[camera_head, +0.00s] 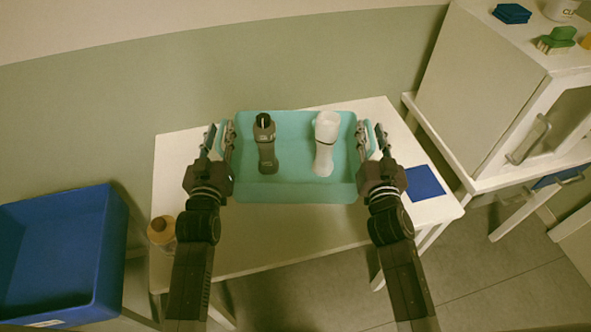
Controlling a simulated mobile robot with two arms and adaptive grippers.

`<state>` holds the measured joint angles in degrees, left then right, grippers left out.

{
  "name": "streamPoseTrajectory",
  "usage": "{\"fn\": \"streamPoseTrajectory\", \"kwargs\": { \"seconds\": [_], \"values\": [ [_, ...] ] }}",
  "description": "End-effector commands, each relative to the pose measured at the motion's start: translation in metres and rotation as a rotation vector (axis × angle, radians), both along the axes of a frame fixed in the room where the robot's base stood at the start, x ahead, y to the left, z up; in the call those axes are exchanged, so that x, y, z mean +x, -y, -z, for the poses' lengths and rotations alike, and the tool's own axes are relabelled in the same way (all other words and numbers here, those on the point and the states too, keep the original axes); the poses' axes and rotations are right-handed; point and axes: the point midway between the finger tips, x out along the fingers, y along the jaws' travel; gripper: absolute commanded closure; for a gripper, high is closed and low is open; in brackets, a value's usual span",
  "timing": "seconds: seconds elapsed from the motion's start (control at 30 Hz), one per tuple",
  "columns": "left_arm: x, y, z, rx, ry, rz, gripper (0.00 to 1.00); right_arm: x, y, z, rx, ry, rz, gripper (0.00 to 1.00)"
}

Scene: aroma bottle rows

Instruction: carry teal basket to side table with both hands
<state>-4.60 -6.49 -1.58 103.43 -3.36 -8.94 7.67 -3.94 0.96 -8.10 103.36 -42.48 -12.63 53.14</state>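The teal basket (300,190) is over the middle of the white table (270,240), roughly level; I cannot tell whether it touches the tabletop. A dark grey bottle (267,150) stands in its left half and a white bottle (325,148) in its right half. My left gripper (220,138) is at the basket's left side, with its fingers on either side of the teal handle there. My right gripper (372,140) is placed the same way at the right handle. How tightly the fingers close on the handles does not show clearly.
A blue bin (70,250) stands at the left. A brownish bottle (161,231) is on the table's front left, and a blue square (424,183) lies at its right. A white cabinet (490,90) stands close at the right, and a wall is behind the table.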

Motion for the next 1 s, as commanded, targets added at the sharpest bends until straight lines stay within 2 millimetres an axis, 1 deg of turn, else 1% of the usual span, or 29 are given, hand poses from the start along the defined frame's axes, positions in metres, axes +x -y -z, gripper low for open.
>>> {"fn": "streamPoseTrajectory", "kwargs": {
  "seconds": [0.13, 0.27, 0.37, 0.5, 0.7, 0.83, 1.0],
  "values": [
    [-0.003, 0.000, 0.000, 0.000, 0.000, 0.000, 0.73, 0.000, 0.000, 0.000, 0.000, 0.000, -0.001, 0.73],
    [-0.017, 0.000, 0.001, 0.000, -0.001, 0.000, 0.73, 0.000, 0.000, 0.000, 0.000, 0.000, -0.001, 0.73],
    [-0.036, 0.000, 0.002, 0.000, -0.003, 0.001, 0.73, 0.000, -0.001, 0.000, 0.000, 0.000, -0.001, 0.73],
    [-0.065, 0.000, 0.002, 0.000, -0.004, 0.001, 0.73, 0.000, -0.001, 0.000, 0.001, 0.000, -0.001, 0.73],
    [-0.099, -0.001, 0.001, 0.000, -0.003, 0.001, 0.73, 0.000, -0.001, 0.000, 0.001, 0.000, -0.001, 0.73],
    [-0.113, -0.001, 0.001, 0.000, -0.001, 0.000, 0.73, 0.000, -0.001, 0.000, 0.001, 0.000, -0.001, 0.73],
    [-0.120, -0.001, 0.000, 0.000, 0.001, 0.000, 0.73, -0.003, -0.001, 0.000, 0.001, -0.001, -0.001, 0.73]
  ]
}}
